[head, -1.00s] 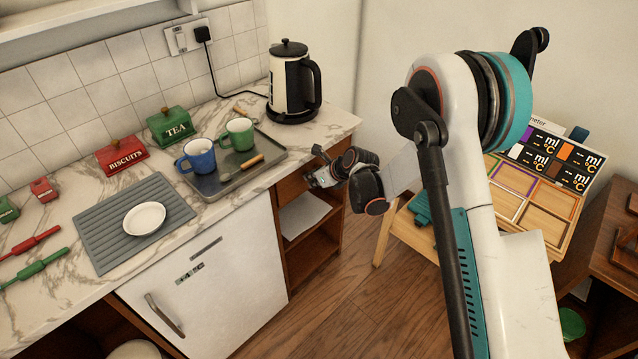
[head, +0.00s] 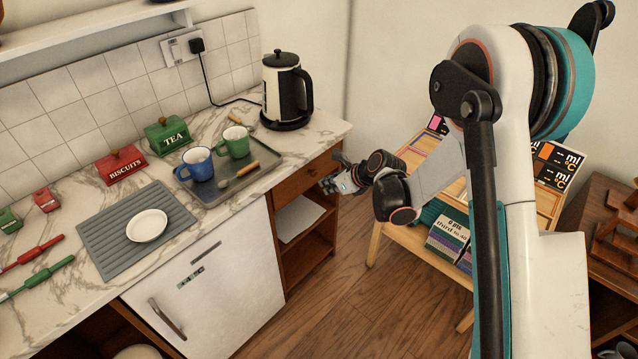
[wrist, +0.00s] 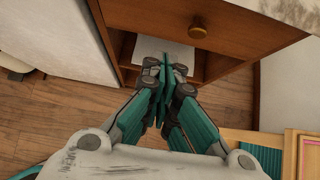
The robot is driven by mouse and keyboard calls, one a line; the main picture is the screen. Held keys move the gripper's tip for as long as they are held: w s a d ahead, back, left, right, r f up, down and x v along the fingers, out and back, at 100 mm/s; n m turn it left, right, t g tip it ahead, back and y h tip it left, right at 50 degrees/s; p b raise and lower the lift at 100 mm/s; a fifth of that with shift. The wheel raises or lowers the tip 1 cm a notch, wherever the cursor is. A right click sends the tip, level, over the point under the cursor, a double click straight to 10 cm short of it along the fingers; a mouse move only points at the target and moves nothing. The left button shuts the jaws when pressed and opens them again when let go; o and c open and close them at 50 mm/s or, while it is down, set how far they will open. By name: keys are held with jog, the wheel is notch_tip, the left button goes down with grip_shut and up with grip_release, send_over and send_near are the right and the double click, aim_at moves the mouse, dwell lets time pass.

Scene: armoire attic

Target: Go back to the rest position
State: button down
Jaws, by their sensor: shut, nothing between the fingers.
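My gripper (head: 340,180) shows in the head view in front of the wooden drawer unit at the right end of the counter, apart from the counter top. In the wrist view my gripper (wrist: 172,72) has its teal fingers together with nothing between them. It points at the open shelf below a wooden drawer (wrist: 190,30) with a round brass knob. A white sheet-like item (wrist: 165,52) lies on that shelf behind the fingertips.
The marble counter (head: 235,215) carries a tray (head: 240,180) with a blue mug and a green mug, a kettle (head: 287,92), and a white plate (head: 147,225) on a grey mat. A low wooden table (head: 400,245) stands right, partly behind my arm. Wood floor (head: 330,310) is open.

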jog(key=s+d+r+n+h, duration=0.2)
jog(key=s+d+r+n, duration=0.4)
jog(key=r, duration=0.4)
jog(key=s+d+r+n+h, duration=0.1)
jog(key=s+d+r+n, duration=0.45)
jog(key=r, duration=0.55)
jog(key=s+d+r+n+h, duration=0.1)
jog(key=s+d+n, duration=0.3)
jog(key=s, duration=0.3)
jog(key=s+d+r+n+t+h, duration=0.1)
jog(key=s+d+n, duration=0.3)
jog(key=s, duration=0.3)
jog(key=s+d+r+n+h, duration=0.2)
jog(key=s+d+n, duration=0.2)
jog(key=s+n, duration=0.2)
jog(key=shift+s+t, duration=0.3)
jog(key=shift+s, duration=0.7)
